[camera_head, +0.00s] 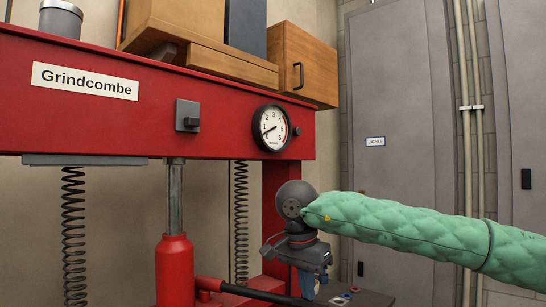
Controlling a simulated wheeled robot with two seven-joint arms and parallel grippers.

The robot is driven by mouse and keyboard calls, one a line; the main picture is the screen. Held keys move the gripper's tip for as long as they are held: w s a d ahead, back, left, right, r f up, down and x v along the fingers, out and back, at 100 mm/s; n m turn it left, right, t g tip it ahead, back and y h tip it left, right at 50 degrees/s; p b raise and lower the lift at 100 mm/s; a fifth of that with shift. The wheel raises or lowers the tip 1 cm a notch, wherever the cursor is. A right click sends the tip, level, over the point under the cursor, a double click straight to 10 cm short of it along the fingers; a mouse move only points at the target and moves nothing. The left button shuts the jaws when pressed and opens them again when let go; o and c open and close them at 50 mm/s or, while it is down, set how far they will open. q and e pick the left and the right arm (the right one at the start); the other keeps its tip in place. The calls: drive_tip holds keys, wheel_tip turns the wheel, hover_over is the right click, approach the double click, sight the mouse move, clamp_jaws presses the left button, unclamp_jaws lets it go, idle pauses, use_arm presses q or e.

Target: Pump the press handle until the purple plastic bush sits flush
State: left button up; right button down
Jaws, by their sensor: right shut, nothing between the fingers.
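The red press frame (215,95) labelled Grindcombe fills the left of the head view. A red jack body (174,268) with a grey ram (175,195) stands under its crossbeam. The dark press handle (262,295) runs from the jack's base toward the lower right. My right gripper (312,288) points down at the handle's outer part, with its fingers shut and nothing seen held. Whether the fingers touch the handle, I cannot tell. The purple bush is not in view. My left gripper is not in view.
A round gauge (271,129) on the crossbeam has its needle toward the low end. Coil springs (74,235) hang on both sides of the jack. Wooden boxes (305,62) sit on top of the press. Grey doors (398,120) stand behind my right arm.

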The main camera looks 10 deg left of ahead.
wheel_tip(320, 180, up, 9)
drive_tip(key=p, duration=0.3)
idle(0.6)
drive_tip(key=shift+f+b, duration=4.45)
drive_tip(key=shift+f, duration=2.95)
wheel_tip(320, 180, up, 15)
drive_tip(key=p, duration=0.6)
drive_tip(key=shift+f, duration=0.2)
